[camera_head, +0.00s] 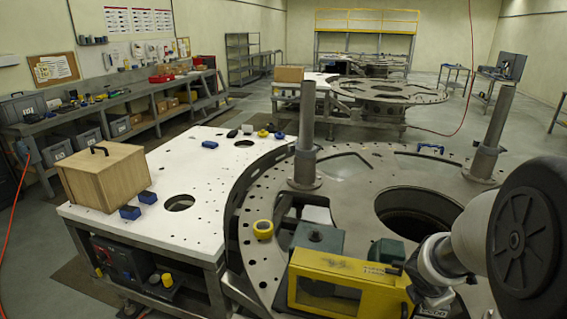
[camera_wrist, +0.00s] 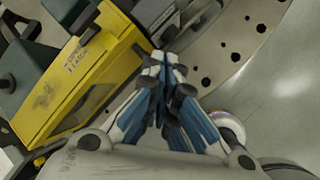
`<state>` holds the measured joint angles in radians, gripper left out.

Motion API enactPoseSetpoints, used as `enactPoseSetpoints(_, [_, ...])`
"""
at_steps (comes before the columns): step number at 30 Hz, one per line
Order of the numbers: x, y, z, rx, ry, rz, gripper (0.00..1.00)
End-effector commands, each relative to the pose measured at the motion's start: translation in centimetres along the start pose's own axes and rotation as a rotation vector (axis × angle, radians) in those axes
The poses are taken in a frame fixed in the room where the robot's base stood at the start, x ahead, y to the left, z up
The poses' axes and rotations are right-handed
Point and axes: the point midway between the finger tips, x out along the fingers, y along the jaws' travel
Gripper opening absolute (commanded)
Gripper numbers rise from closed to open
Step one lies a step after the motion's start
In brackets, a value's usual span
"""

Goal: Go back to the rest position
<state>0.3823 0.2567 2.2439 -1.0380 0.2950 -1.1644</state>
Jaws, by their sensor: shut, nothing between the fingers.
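My gripper (camera_wrist: 163,70) is in the wrist view with its blue-and-grey fingers together and nothing between them. It is over the large round turret plate (camera_wrist: 257,20), just to the right of a yellow box-shaped frame (camera_wrist: 85,80). In the head view my arm comes in from the right edge, and the gripper end is hidden or too small to make out behind the yellow frame (camera_head: 335,283). The turret plate (camera_head: 345,185) has a large dark round opening and two upright grey posts (camera_head: 305,140), (camera_head: 490,130).
A white table (camera_head: 185,235) on the left bears a wooden box (camera_head: 103,178) and several small blue blocks (camera_head: 130,212). A yellow roll (camera_head: 263,229) lies on the plate rim. Green blocks (camera_head: 386,251) stand behind the yellow frame. A workbench (camera_head: 120,105) lines the left wall.

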Motion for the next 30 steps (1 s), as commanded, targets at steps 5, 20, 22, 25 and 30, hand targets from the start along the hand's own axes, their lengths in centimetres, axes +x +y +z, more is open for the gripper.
enactPoseSetpoints(5, [-5.0, -1.9, -3.5, 0.535, -0.021, 0.025, 0.00])
enactPoseSetpoints(20, [-13.2, -12.7, -20.8, 1.696, 0.347, -0.184, 0.00])
enactPoseSetpoints(22, [-13.6, -13.4, -22.1, 1.751, 0.379, -0.222, 0.00])
enactPoseSetpoints(25, [-14.0, -13.9, -22.9, 1.790, 0.401, -0.250, 0.00])
enactPoseSetpoints(30, [-14.2, -13.9, -22.9, 1.799, 0.403, -0.258, 0.00])
